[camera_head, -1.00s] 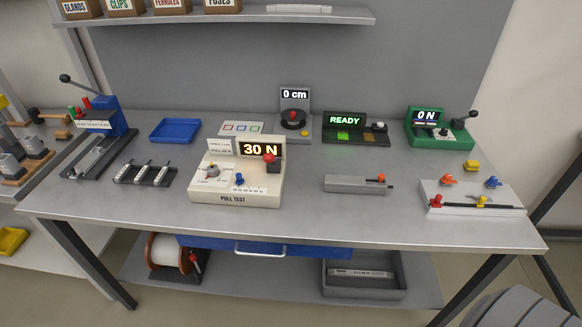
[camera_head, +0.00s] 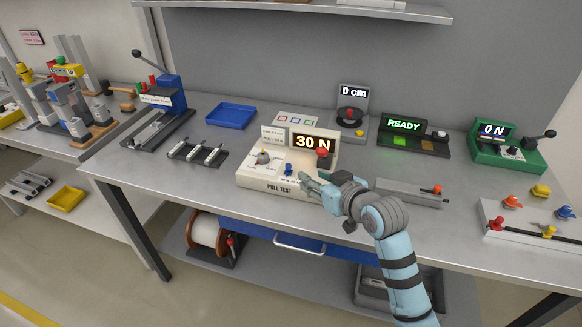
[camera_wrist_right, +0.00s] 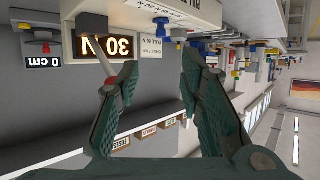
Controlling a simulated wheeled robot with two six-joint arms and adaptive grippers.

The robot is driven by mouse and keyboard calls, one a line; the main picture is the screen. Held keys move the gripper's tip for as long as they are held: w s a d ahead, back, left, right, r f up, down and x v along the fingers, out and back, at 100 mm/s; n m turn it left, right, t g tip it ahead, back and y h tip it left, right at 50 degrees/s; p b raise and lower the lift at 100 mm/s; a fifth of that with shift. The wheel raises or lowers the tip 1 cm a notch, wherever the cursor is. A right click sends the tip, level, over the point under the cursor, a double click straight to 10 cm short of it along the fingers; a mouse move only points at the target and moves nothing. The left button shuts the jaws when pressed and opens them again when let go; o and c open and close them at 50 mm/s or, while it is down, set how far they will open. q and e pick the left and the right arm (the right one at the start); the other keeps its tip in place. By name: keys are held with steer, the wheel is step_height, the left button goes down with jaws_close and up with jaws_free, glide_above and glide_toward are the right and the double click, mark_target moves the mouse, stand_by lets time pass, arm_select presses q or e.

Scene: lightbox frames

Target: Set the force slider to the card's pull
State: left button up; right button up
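The cream pull-test box (camera_head: 262,183) stands on the bench. Its display (camera_head: 311,142) reads 30 N. The blue force slider knob (camera_head: 289,170) is upright on its front face, and it also shows near the top of the wrist view (camera_wrist_right: 161,21). My left gripper is out of view.
A red button (camera_head: 323,153) and a dial (camera_head: 262,157) are also on the box. A grey block (camera_head: 405,192) lies to the right. A blue tray (camera_head: 231,115) and a cable rack (camera_head: 198,152) are to the left. Bare bench lies between them.

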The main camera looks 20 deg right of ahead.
mark_target(289, 166)
steer(key=b+x, duration=0.3)
steer(key=x, duration=1)
steer(key=shift+w+a+f, duration=0.1)
steer(key=shift+w+f, duration=0.1)
steer(key=shift+w, duration=0.1)
steer(key=shift+r, duration=0.1)
